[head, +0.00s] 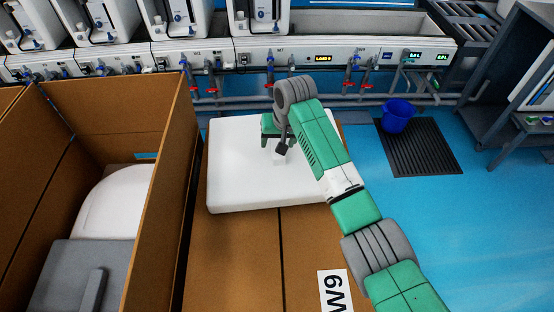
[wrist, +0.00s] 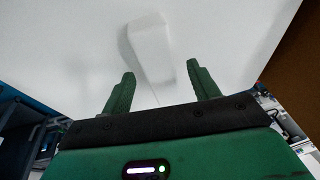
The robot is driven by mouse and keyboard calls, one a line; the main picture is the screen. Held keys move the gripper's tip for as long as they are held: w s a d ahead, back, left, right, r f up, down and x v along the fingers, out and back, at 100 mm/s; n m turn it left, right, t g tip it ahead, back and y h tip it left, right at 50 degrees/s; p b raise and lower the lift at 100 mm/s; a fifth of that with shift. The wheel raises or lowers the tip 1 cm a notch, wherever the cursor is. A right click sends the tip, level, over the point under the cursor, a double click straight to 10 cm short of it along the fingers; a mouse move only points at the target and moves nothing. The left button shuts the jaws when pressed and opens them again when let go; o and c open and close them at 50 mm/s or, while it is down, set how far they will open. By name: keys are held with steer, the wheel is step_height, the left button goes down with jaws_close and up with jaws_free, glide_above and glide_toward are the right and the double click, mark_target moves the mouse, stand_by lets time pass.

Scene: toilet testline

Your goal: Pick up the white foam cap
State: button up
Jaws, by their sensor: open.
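The white foam cap (head: 240,180) is a broad, flat slab lying on top of a closed cardboard box. In the wrist view its white surface (wrist: 75,45) fills much of the upper picture. A white raised block (wrist: 151,45) stands out on this surface, just beyond and between my fingertips. My gripper (head: 277,148) is over the cap, right of its middle. In the wrist view my gripper (wrist: 160,75) has its two green fingers spread apart with nothing clamped between them. I cannot tell whether the fingertips touch the cap. My arm hides part of the cap's right side.
An open cardboard box (head: 165,130) with a white part and a grey part inside stands at left. The closed box (head: 235,260) carries the cap. White test machines and pipes (head: 330,55) line the back. A blue bucket (head: 397,116) stands on a dark mat (head: 425,150) at right.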

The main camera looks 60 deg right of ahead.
steer(key=shift+w, duration=0.1)
jaws_close()
steer(key=shift+r+p, duration=0.3)
step_height(320, 180, up, 4)
steer(key=shift+f+p, duration=0.1)
steer(key=shift+p, duration=1.1)
steer(key=s+a+p, duration=0.5)
steer(key=s+a, duration=0.6)
steer(key=a, duration=0.1)
step_height(320, 180, up, 31)
steer(key=p, duration=3.4)
steer(key=shift+f, duration=0.15)
steer(key=shift+w+d, duration=0.1)
